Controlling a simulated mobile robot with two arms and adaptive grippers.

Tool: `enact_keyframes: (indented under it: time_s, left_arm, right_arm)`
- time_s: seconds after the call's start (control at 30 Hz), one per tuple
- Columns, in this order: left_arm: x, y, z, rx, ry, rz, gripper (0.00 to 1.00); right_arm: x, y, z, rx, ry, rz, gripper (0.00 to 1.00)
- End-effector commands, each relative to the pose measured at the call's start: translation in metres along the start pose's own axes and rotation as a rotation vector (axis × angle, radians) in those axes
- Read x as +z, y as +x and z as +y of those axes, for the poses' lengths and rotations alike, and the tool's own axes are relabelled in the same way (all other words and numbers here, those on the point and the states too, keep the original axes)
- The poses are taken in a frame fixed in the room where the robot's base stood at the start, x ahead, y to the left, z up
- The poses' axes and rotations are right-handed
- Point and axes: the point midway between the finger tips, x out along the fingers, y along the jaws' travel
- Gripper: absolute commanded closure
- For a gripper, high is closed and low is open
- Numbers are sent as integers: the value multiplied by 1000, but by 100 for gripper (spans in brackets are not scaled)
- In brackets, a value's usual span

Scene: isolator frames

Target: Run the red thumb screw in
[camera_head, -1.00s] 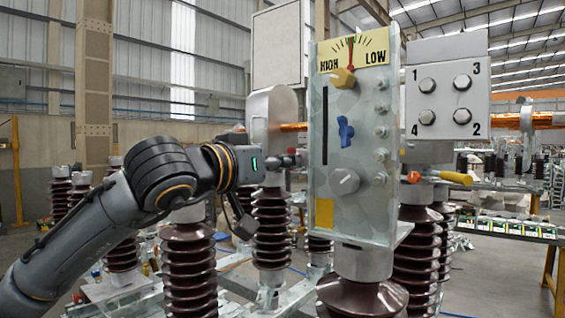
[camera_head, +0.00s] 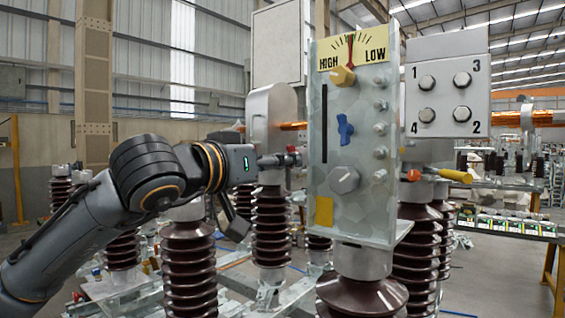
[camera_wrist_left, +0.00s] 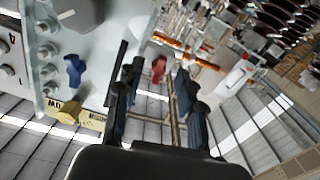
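The red thumb screw (camera_wrist_left: 158,68) shows in the left wrist view beyond and between my left fingers. In the head view a small red part (camera_head: 293,155) that appears to be it shows just left of the upright panel (camera_head: 324,160), partly hidden by dark parts. My left gripper (camera_wrist_left: 155,85) is open, with a finger on either side of the screw in the picture and nothing held; I cannot tell how far it is from the screw. In the head view the gripper (camera_head: 255,190) is left of the panel. My right gripper is not in view.
The panel's front carries a blue thumb screw (camera_head: 345,130), a yellow knob (camera_head: 342,77) under a HIGH/LOW dial (camera_head: 352,52), and a grey knob (camera_head: 344,180). A numbered plate (camera_head: 446,95) stands to the right. Brown ribbed insulators (camera_head: 188,265) stand around and below my arm.

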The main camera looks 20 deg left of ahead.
Motion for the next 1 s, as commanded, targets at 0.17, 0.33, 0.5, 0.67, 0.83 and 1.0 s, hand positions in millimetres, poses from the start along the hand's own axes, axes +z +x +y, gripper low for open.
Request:
enact_keyframes:
  time_s: [0.17,0.33,0.5,0.67,0.83,1.0]
  left_arm:
    - [-1,-39,-1,-3,2,4,62]
    - [0,-73,-1,-3,2,2,62]
    - [0,-96,-1,-3,1,1,62]
    - [1,-104,0,-1,1,-1,62]
    - [1,-104,0,-1,0,-1,62]
    - [1,-104,0,-1,0,-1,62]
  right_arm:
    - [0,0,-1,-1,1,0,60]
    - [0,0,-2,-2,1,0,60]
    - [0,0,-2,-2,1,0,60]
    - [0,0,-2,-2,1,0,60]
    - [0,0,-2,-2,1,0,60]
    - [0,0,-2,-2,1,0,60]
